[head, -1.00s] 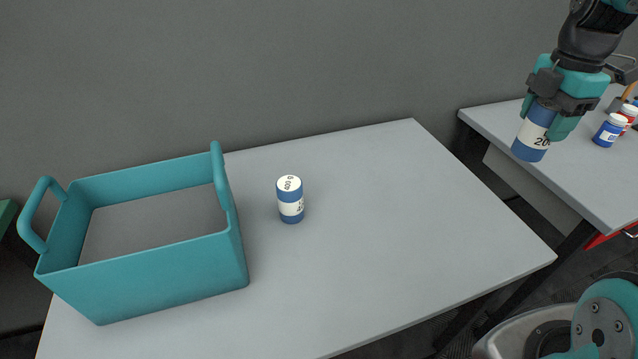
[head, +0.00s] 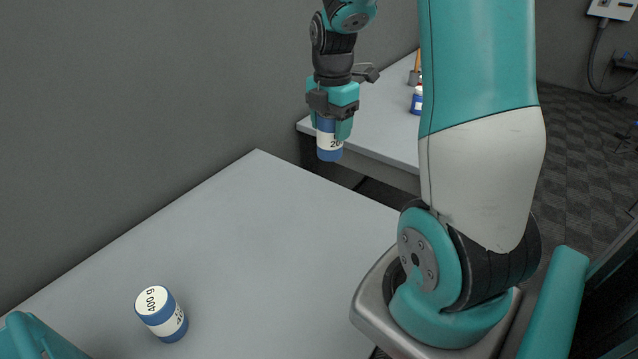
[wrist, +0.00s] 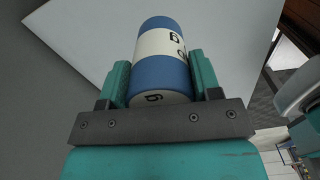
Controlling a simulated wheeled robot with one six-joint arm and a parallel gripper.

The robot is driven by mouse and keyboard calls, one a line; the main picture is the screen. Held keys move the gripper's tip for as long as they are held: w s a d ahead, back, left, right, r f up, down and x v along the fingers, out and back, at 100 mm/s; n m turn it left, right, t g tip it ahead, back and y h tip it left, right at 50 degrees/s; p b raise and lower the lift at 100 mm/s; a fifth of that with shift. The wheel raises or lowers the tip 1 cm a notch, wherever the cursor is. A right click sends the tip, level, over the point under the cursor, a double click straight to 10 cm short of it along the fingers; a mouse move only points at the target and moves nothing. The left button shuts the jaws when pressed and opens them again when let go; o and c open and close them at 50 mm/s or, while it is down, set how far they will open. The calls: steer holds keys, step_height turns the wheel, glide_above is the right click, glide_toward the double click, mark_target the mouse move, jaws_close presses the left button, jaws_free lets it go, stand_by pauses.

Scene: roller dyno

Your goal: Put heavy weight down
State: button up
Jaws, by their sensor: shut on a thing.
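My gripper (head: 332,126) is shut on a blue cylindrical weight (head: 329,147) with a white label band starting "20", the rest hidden. The held weight hangs in the air over the far right end of the near grey table (head: 245,230). In the wrist view the held weight (wrist: 160,55) sits between both fingers, a "g" showing on its near end. A second blue weight (head: 163,313), marked "400 g" on its white top, stands on the near table at lower left, apart from my gripper.
A second table (head: 385,130) behind carries a blue and white bottle (head: 417,101). The near table's middle is clear. A grey wall runs along the left.

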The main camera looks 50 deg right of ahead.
step_height(320, 180, down, 15)
steer(key=shift+r+p, duration=0.1)
steer(key=shift+p, duration=0.2)
steer(key=o, duration=1)
